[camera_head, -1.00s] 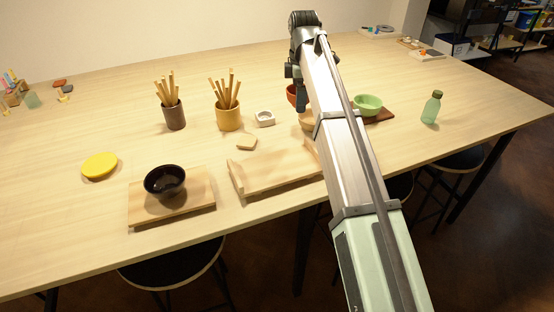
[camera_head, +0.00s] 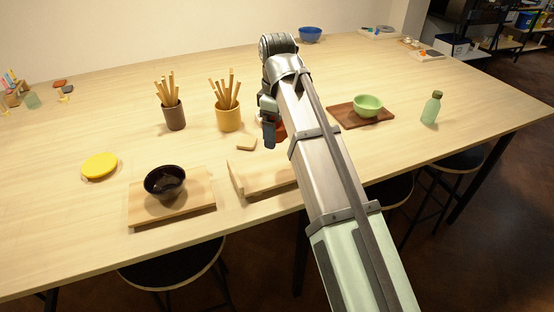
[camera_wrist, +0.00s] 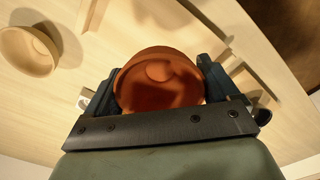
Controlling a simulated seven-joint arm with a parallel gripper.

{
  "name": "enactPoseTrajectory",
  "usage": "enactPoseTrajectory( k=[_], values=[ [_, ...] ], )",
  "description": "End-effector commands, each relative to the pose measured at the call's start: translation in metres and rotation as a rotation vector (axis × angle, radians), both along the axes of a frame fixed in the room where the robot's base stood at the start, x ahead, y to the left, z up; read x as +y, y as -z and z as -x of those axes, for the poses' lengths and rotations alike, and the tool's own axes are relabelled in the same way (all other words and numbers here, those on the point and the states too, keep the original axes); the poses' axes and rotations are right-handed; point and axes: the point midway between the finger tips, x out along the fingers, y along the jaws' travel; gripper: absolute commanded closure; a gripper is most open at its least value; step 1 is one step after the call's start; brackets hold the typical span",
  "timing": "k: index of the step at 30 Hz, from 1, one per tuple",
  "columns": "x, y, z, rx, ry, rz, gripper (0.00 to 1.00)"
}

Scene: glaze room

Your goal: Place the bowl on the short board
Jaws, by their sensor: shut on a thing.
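My gripper (camera_head: 269,134) is shut on an orange-red bowl (camera_head: 281,131), which shows partly behind the fingers in the head view. In the wrist view the bowl (camera_wrist: 160,77) sits between the two fingers. It appears held above the table. A light wooden board (camera_head: 204,201) stands at the left front with a black bowl (camera_head: 165,182) on it. Another light wooden board (camera_head: 262,178), with a raised edge, lies to its right, its right part hidden by my arm. A dark brown board (camera_head: 345,117) at the right carries a green bowl (camera_head: 368,105). I cannot tell which is called short.
Two cups of sticks (camera_head: 174,115) (camera_head: 228,117) stand left of my gripper. A tan bowl (camera_wrist: 29,51) shows in the wrist view. A green bottle (camera_head: 432,107) stands right.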

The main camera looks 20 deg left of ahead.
Motion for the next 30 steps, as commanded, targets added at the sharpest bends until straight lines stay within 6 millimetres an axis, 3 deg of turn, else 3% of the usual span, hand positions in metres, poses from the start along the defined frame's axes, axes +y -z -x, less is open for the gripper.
enactPoseTrajectory(
  k=[13,30],
  values=[
    [-0.001,0.056,0.001,0.001,0.014,0.001,0.45],
    [0.0,0.1,0.0,0.0,0.013,0.0,0.45]
  ],
)
